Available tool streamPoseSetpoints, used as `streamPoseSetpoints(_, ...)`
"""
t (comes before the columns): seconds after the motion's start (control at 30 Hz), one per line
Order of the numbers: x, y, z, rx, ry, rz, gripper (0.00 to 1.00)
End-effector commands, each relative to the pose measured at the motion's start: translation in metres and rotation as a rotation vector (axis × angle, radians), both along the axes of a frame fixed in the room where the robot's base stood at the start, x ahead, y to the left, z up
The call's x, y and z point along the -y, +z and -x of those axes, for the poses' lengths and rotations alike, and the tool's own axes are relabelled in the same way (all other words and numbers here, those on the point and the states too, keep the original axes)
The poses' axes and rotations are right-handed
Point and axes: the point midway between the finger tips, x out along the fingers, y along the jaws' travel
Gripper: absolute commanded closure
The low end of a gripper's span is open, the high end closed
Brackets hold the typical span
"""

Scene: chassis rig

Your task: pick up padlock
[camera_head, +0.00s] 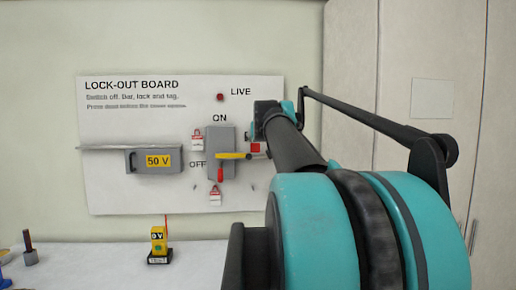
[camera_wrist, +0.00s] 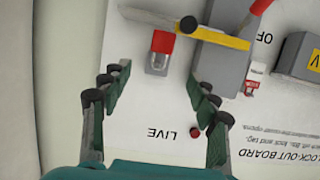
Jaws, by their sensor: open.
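A red padlock (camera_wrist: 162,42) with a greyish upper part hangs on the white board, beside the grey switch box. In the head view its red body (camera_head: 255,148) shows just left of my arm. My gripper (camera_wrist: 158,86) is open and empty, its dark fingers pointing at the board. In the wrist view the padlock lies beyond the fingertips and between their lines, apart from both fingers. In the head view my arm hides most of the gripper.
The switch box (camera_head: 221,145) has a yellow bar (camera_head: 234,156) across it, close to the padlock, and a red handle (camera_head: 220,174). Red-and-white tags (camera_head: 197,141) hang nearby. A 50 V box (camera_head: 153,161) is at left. A yellow tester (camera_head: 158,243) stands on the bench.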

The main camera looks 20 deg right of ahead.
Motion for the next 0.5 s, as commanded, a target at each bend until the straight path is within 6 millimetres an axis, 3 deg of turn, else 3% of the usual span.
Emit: streamPoseSetpoints(0.5, 0.024, -0.028, -0.085, -0.002, 0.001, 0.000, 0.40)
